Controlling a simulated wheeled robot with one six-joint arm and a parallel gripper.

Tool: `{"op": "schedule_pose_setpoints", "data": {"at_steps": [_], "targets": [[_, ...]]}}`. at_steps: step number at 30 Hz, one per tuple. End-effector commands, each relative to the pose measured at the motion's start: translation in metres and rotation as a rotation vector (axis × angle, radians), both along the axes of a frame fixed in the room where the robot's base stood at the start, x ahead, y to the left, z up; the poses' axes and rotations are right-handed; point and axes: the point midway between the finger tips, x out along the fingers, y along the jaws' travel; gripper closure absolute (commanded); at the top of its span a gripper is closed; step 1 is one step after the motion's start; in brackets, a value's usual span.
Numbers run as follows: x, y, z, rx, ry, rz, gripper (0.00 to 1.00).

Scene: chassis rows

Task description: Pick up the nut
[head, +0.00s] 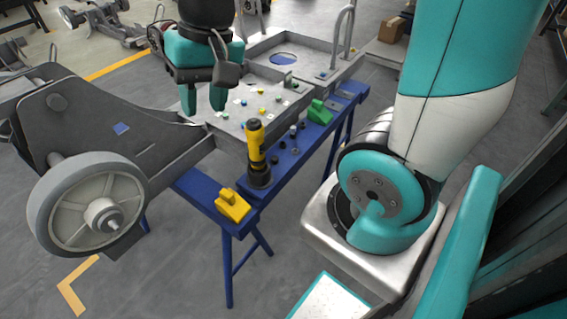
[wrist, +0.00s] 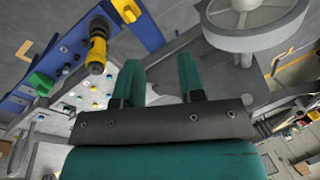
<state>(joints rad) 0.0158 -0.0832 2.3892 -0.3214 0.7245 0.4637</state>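My gripper (head: 203,106) is open and empty, with its two teal fingers apart and pointing down beside the left side of a grey panel tray (head: 236,133). In the wrist view my gripper (wrist: 160,64) also shows with a clear gap between its fingers. Small yellow, blue, green and white pieces are spread on the tray; they also show on the tray in the wrist view (wrist: 78,101). Several small dark round pieces (head: 283,144) sit on the blue bench (head: 318,152). I cannot tell which small piece is the nut.
A yellow and black power tool (head: 256,150) stands upright on the bench. A yellow block (head: 232,205) and a green block (head: 319,112) sit near it. A grey chassis with a large wheel (head: 88,208) is at left. Clear floor lies in front of the bench.

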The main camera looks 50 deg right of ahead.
Motion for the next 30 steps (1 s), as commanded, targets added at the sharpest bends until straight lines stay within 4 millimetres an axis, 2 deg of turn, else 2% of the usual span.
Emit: {"op": "schedule_pose_setpoints", "data": {"at_steps": [1, 2, 3, 6, 9, 12, 16, 27, 30], "targets": [[0.026, -0.042, -0.047, -0.019, 0.056, -0.269, 0.64], [0.037, -0.066, -0.062, -0.029, 0.084, -0.427, 0.64], [0.049, -0.099, -0.082, -0.04, 0.119, -0.632, 0.64], [0.062, -0.176, -0.127, -0.066, 0.19, -1.094, 0.64], [0.06, -0.237, -0.161, -0.081, 0.238, -1.445, 0.64], [0.052, -0.273, -0.18, -0.092, 0.262, -1.659, 0.64], [0.048, -0.289, -0.196, -0.097, 0.275, -1.758, 0.64], [0.048, -0.287, -0.276, -0.097, 0.278, -1.756, 0.64], [0.048, -0.287, -0.292, -0.097, 0.276, -1.754, 0.64]]}}
